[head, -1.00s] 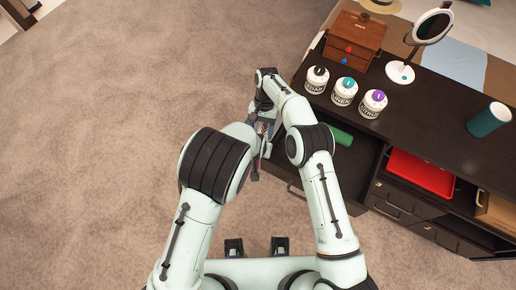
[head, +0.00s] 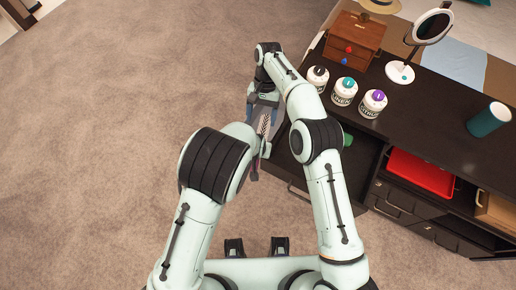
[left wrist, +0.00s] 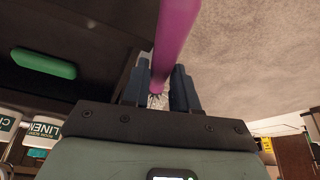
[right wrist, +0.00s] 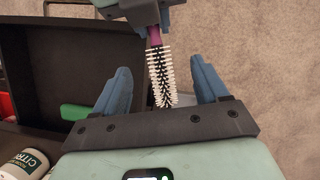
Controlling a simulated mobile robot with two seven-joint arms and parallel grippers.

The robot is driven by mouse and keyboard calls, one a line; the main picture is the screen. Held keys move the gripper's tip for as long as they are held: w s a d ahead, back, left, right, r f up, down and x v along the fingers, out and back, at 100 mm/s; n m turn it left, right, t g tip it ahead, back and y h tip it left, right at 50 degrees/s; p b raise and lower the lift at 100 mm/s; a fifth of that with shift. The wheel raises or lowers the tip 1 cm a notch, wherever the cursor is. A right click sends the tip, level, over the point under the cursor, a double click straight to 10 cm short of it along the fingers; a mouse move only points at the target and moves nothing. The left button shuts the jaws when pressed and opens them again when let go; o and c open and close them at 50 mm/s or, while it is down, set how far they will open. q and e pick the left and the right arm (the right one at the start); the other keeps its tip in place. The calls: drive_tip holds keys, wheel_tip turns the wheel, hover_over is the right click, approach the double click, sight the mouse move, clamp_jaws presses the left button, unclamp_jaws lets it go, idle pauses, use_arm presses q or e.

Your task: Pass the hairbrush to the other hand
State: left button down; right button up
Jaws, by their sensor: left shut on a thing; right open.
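The hairbrush has a purple handle (left wrist: 175,40) and a round head of pale bristles (right wrist: 162,75). My left gripper (left wrist: 157,88) is shut on the handle close to the bristles; the handle sticks out toward the left wrist camera. In the right wrist view, the bristle head points at my right gripper (right wrist: 161,85). That gripper is open, one blue finger on each side of the bristles with gaps between, so they do not touch. In the head view, the bristles (head: 264,124) show between my right gripper (head: 262,112) above and my left gripper below.
A dark cabinet stands on the right with an open drawer holding a green object (left wrist: 43,64). On its top are three labelled jars (head: 344,91), a wooden box (head: 353,40), a round mirror (head: 432,27) and a teal cylinder (head: 489,119). Carpet (head: 100,150) lies clear on the left.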

drive_tip(key=s+d+f+m+g+y, duration=0.25)
drive_tip(key=s+d+f+y, duration=0.35)
drive_tip(key=s+d, duration=0.45)
drive_tip(key=s+a+f+m+t+y, duration=0.1)
drive_tip(key=s+f+m+y, duration=0.15)
drive_tip(key=s, duration=0.35)
drive_tip(key=s+a+f+m+y, duration=0.1)
drive_tip(key=s+a+f+m, duration=0.15)
drive_tip(key=s, duration=0.35)
drive_tip(key=s+d+f+n+t+h, duration=0.2)
drive_tip(key=s+f+n+t+h, duration=0.2)
drive_tip(key=s+f, duration=0.8)
drive_tip(key=shift+d+f+n+t+h, duration=0.2)
drive_tip(key=shift+f+n+t+h, duration=0.15)
drive_tip(key=shift+f+n+h, duration=1.1)
drive_tip(key=shift+r, duration=0.15)
